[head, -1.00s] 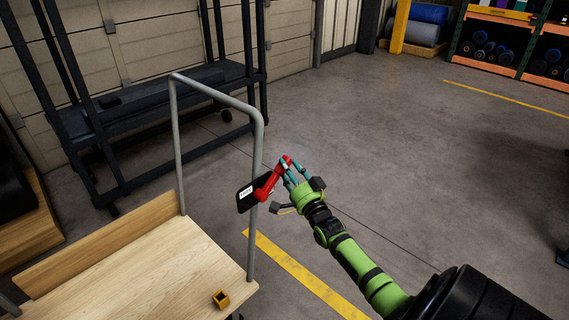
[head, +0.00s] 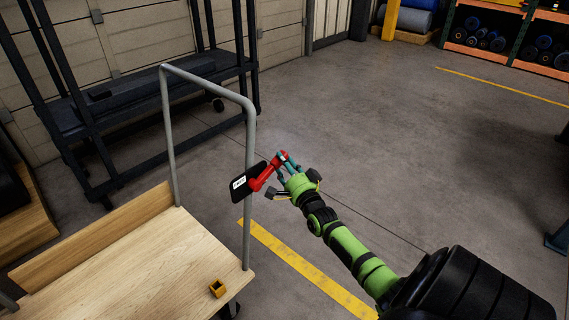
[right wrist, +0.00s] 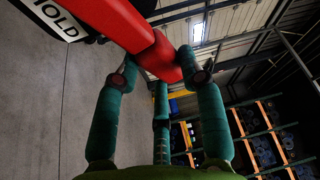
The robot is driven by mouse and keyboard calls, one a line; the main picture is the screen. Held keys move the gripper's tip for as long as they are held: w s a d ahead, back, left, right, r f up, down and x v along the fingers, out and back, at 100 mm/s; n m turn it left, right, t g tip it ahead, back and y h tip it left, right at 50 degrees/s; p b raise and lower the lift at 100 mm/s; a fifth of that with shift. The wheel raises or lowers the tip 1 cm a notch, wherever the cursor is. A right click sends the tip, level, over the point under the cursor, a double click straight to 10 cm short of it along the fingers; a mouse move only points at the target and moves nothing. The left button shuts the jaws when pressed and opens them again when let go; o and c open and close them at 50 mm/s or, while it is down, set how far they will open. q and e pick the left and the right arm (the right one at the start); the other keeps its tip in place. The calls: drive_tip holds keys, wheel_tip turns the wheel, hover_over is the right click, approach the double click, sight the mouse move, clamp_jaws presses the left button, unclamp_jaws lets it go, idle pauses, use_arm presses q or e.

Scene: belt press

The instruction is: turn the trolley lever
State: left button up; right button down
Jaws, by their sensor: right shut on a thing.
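The red trolley lever (head: 265,177) is mounted on a black plate with a white label (head: 239,184), fixed to the grey post of the trolley handle (head: 249,130). The lever slants up to the right from the plate. My right gripper (head: 286,162) is shut on the lever's outer end. My left gripper is not in view.
The trolley's wooden deck (head: 135,265) carries a small yellow hollow block (head: 217,288). A dark metal rack (head: 150,110) stands behind the trolley. A yellow floor line (head: 305,268) runs beside it. The floor to the right is open.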

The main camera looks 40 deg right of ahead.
drive_tip(key=c, duration=0.7)
unclamp_jaws()
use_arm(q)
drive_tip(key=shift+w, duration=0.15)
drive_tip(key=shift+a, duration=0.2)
use_arm(e)
drive_tip(key=v, duration=1.2)
